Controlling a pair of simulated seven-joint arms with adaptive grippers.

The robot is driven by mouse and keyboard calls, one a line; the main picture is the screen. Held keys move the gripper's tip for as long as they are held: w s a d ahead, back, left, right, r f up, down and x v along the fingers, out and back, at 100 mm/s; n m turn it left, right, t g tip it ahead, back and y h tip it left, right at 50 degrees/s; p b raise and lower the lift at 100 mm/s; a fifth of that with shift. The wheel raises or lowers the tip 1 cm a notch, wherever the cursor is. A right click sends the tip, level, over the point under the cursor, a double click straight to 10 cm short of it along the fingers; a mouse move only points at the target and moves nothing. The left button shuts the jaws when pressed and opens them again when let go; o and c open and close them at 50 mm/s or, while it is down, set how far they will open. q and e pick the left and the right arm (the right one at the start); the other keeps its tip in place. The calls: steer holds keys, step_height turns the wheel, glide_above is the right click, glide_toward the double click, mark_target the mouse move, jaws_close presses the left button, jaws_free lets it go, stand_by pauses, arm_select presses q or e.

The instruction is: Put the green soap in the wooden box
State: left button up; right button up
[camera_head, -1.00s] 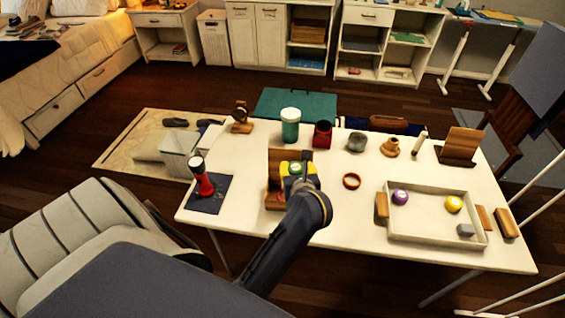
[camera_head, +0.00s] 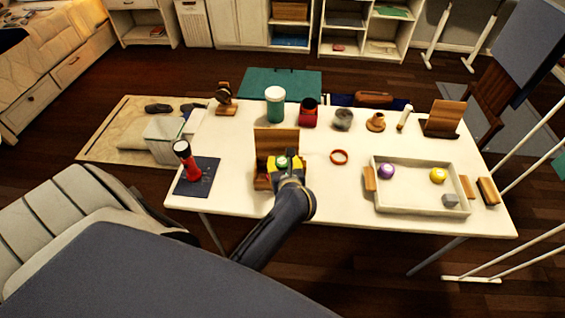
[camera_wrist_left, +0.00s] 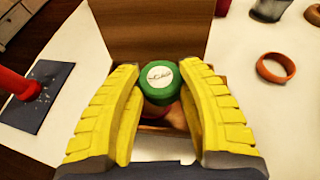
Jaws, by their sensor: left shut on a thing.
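The green soap (camera_wrist_left: 160,83) is a round green piece with a white label on top. It sits between the yellow fingertips of my left gripper (camera_wrist_left: 161,95), which is shut on it. In the head view the soap (camera_head: 282,162) shows as a small green spot at the gripper (camera_head: 285,165). The wooden box (camera_head: 276,142) has its lid raised at the back. In the left wrist view the lid (camera_wrist_left: 150,38) stands behind the soap, and the soap is over the box opening. The box's inside is mostly hidden by the gripper and soap. My right gripper is out of view.
A red flashlight-like item (camera_head: 187,160) stands on a dark mat (camera_head: 207,172) to the left. A red ring (camera_head: 339,157) lies right of the box. A white tray (camera_head: 398,209) with coloured balls is further right. Several small items line the back edge.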

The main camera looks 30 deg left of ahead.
arm_select(q)
steer(key=shift+f, duration=0.55)
steer(key=o, duration=1.2)
steer(key=shift+r, duration=0.1)
steer(key=shift+r, duration=0.35)
steer(key=v, duration=1.2)
